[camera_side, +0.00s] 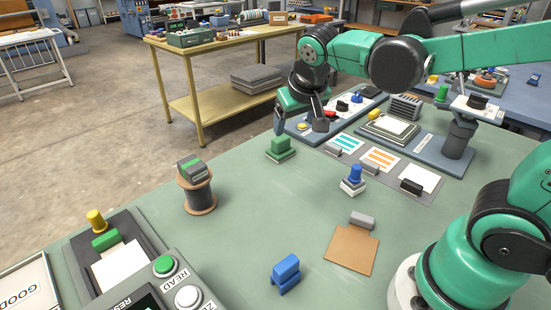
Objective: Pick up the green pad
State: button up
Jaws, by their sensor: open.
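A green block on a pale-edged green base (281,147) stands upright on the green table, towards its far edge. It looks like the green pad, but other green pieces are in view. One grey-and-green block (193,169) sits on top of a dark spool, and another green block (105,240) lies at the left station. My gripper (300,126) hangs above the table's far side, up and to the right of the green block on its base. The gap between gripper and table is hard to judge.
A blue-topped piece (354,179), a blue block (285,273) and a brown card (351,250) lie on the table (250,220). The spool (197,196) stands left. A control box (165,285) fills the near left corner. Striped cards (380,158) lie right of the gripper. The table's middle is clear.

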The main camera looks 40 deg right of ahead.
aim_at(280, 138)
jog(key=w+d+f+m+g+h, duration=0.1)
jog(key=w+f+m+h, duration=0.2)
jog(key=w+m, duration=0.1)
jog(key=w+d+f+m+g+h, duration=0.2)
jog(key=w+f+m+h, duration=0.1)
jog(key=w+f+m, duration=0.1)
jog(key=w+d+f+m+g+h, duration=0.2)
jog(key=w+f+m+h, duration=0.1)
jog(key=w+m, duration=0.1)
jog(key=shift+f+m+h, duration=0.3)
jog(key=shift+m+h, duration=0.1)
jog(key=shift+m, duration=0.5)
jog(key=shift+f+m+g, duration=0.25)
jog(key=shift+m+g, duration=0.05)
jog(key=shift+s+d+f+h, duration=0.15)
jog(key=shift+d+f+h, duration=0.2)
jog(key=shift+d, duration=0.1)
jog(key=shift+x, duration=2.3)
grip_shut()
